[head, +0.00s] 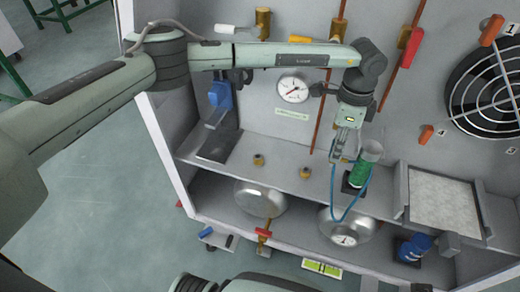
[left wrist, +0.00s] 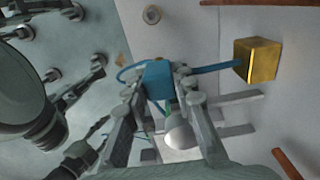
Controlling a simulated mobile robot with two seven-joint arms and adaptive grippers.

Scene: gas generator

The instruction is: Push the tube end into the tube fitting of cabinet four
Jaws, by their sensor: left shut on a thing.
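My left gripper (head: 343,150) is in front of the cabinet's back panel, above the shelf. In the left wrist view, its fingers (left wrist: 160,95) are shut on a blue piece (left wrist: 158,80) of the tube. The blue tube (left wrist: 213,70) runs right from the fingers, and its end meets or overlaps a brass block (left wrist: 260,62) in the picture. I cannot tell whether it is inside, touching or only in front. In the head view the blue tube (head: 352,208) hangs in a loop below the gripper, beside a green-filled container (head: 360,172). My right gripper is not in view.
A gauge (head: 293,89) and copper pipes (head: 323,110) are on the back panel. Round silver vessels (head: 259,198) are under the shelf. A black fan (head: 485,90) is at the right.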

